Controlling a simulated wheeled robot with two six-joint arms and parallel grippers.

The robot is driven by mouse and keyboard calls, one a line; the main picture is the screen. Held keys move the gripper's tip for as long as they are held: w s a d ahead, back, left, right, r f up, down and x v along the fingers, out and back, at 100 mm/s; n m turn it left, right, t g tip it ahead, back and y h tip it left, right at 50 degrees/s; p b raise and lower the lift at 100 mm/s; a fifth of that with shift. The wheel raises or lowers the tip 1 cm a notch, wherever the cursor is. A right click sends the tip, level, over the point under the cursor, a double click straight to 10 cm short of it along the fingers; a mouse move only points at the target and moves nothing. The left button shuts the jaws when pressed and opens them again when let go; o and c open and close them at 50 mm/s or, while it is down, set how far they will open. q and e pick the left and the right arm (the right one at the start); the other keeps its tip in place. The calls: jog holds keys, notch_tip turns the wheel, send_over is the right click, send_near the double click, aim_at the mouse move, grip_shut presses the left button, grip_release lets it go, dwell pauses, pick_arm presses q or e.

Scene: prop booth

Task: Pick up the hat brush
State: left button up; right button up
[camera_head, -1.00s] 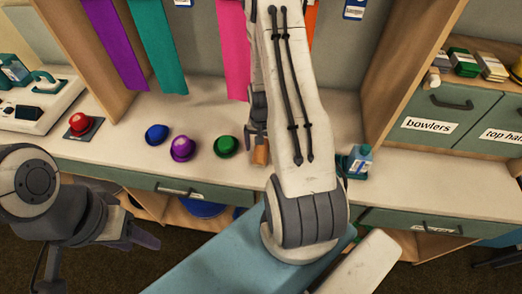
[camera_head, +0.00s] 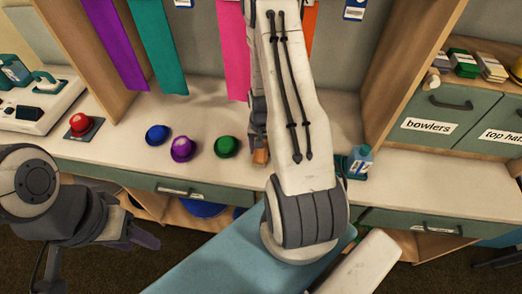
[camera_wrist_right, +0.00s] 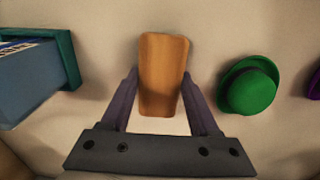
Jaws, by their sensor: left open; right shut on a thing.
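The hat brush (camera_wrist_right: 162,72) shows in the right wrist view as a brown wooden block between the two fingers of my right gripper (camera_wrist_right: 160,98). The fingers are shut on its sides. In the head view only a small orange-brown part of the brush (camera_head: 261,156) shows beside my right arm, over the counter. My right gripper (camera_head: 257,138) is mostly hidden there by the arm. I cannot tell whether the brush touches the counter. My left gripper (camera_head: 146,238) is open and empty, low at the left in front of the counter.
Green (camera_head: 226,146), purple (camera_head: 182,148) and blue (camera_head: 157,135) hats sit left of the brush on the counter (camera_head: 120,160). A red hat (camera_head: 81,123) stands further left. Ribbons hang behind. Drawers (camera_head: 440,112) stand at right.

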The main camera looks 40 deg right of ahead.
notch_tip(320, 180, up, 10)
jog(key=shift+f+b, duration=0.1)
jog(key=shift+b, duration=0.45)
